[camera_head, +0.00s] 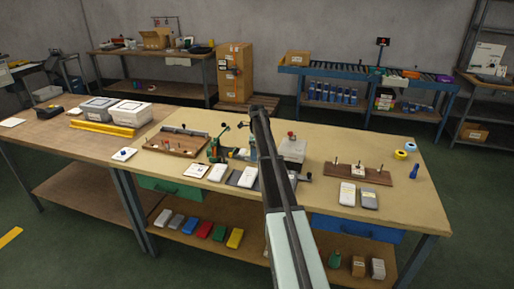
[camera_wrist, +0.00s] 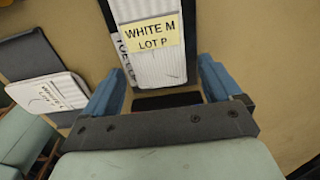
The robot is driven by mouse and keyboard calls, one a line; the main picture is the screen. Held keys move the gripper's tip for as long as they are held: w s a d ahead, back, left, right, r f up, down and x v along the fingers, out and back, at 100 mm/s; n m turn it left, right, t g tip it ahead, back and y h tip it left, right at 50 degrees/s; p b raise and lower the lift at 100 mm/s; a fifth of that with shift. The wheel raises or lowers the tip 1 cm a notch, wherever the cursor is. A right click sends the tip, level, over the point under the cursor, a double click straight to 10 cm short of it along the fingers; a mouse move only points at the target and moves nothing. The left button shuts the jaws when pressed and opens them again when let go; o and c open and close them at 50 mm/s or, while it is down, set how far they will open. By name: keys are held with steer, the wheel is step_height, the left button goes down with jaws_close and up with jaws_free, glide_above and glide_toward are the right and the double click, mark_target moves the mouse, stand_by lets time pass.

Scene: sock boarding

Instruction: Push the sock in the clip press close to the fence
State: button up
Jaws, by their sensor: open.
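In the wrist view, a white ribbed sock pack (camera_wrist: 160,68) with a yellow label reading "WHITE M LOT P" lies on a dark plate (camera_wrist: 104,14). My gripper (camera_wrist: 161,76) is open, with one blue finger on each side of the pack; I cannot tell whether either finger touches it. A dark slot or strip shows between the pack and the gripper's palm. In the head view my arm (camera_head: 268,165) crosses the middle of the bench and hides the gripper. Green-handled press hardware (camera_head: 216,150) stands left of the arm. I cannot make out the fence clearly.
A white labelled item (camera_wrist: 50,92) lies on another dark board at left in the wrist view. On the bench (camera_head: 330,140) are a wooden tray (camera_head: 176,142), a pegged board (camera_head: 357,172), two grey-white packs below it and tape rolls (camera_head: 400,155).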

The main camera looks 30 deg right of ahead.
stand_by(0.3)
steer(key=c, duration=1.1)
steer(key=shift+w+a, duration=1.05)
steer(key=o, duration=1.1)
step_height(320, 180, up, 14)
steer(key=shift+f, duration=0.1)
